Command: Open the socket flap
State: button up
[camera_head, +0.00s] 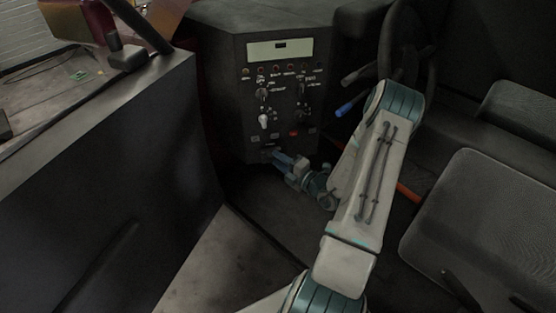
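The dark control panel (283,90) stands upright in the middle of the head view, with switches, knobs and a pale display strip. My gripper (268,154) is at the panel's lower edge, below the knobs, with its fingertips close to or touching the panel face. The fingers are too small and dark to tell open from shut. I cannot make out the socket flap clearly; it may be hidden at the gripper's tips. My arm comes in from the lower right and bends down to the panel.
A steering wheel (400,50) and a blue-tipped lever (345,109) are right of the panel, close to my arm. Grey seats (485,225) fill the right side. A dark door or side wall (110,180) stands at the left. Some bare floor (215,255) shows between.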

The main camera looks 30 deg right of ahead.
jog(key=shift+w+a, duration=0.25)
jog(key=shift+w, duration=0.3)
grip_shut()
jog(key=shift+s+f, duration=0.1)
jog(key=shift+f, duration=0.05)
